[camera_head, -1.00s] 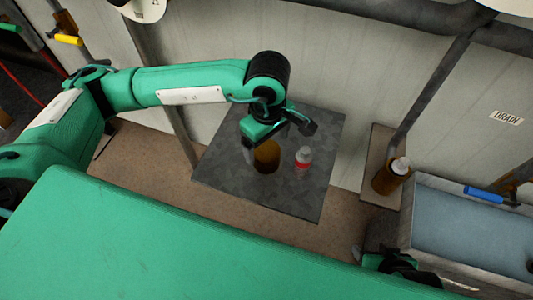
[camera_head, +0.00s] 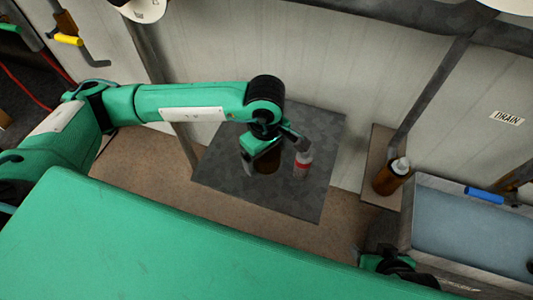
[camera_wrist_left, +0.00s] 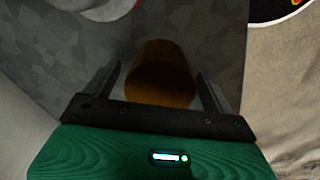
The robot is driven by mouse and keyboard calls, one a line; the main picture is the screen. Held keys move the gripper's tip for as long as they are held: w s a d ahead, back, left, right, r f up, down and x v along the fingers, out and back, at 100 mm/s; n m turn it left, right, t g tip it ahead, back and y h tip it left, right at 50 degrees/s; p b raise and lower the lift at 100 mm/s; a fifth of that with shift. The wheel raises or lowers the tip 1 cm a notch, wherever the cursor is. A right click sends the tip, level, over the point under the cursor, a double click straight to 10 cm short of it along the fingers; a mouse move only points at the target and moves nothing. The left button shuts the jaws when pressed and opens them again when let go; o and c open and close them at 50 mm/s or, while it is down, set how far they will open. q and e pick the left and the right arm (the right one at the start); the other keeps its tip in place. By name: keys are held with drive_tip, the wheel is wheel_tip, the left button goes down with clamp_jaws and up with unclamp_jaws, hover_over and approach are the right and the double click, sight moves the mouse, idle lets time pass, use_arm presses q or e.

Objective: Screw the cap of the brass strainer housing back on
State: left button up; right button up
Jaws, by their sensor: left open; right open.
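A brass-coloured cylinder (camera_head: 266,166) stands on the grey mat (camera_head: 225,188); I cannot tell whether it is the housing's cap. In the head view my left gripper (camera_head: 272,157) is above it and hides much of it. In the left wrist view the cylinder (camera_wrist_left: 160,80) lies between the two spread fingers of the left gripper (camera_wrist_left: 158,82), with a gap visible on both sides. My right gripper (camera_head: 395,265) shows only as a dark shape at the bottom right, away from the mat; its fingers are unclear. A brassy fitting (camera_head: 515,183) is partly visible at the right edge.
A small bottle with a red and white label (camera_head: 302,165) stands on the mat close to the left gripper. An amber bottle (camera_head: 390,178) stands on a board (camera_head: 376,145). A grey-blue basin (camera_head: 465,225) and blue handle (camera_head: 484,195) are at the right. The mat's front is clear.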

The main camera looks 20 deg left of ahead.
use_arm(q)
drive_tip(key=c, duration=1.2)
drive_tip(key=shift+o, duration=0.2)
drive_tip(key=shift+r, duration=0.15)
use_arm(e)
drive_tip(key=shift+d, duration=0.1)
use_arm(q)
wheel_tip(320, 180, up, 20)
drive_tip(key=p, duration=0.1)
drive_tip(key=shift+p, duration=0.3)
use_arm(e)
drive_tip(key=s+d+g, duration=0.1)
drive_tip(key=s+d+r+g+h, duration=0.1)
drive_tip(key=d, duration=0.1)
drive_tip(key=shift+s+r, duration=0.15)
drive_tip(key=shift+s, duration=0.25)
drive_tip(key=o, duration=0.3)
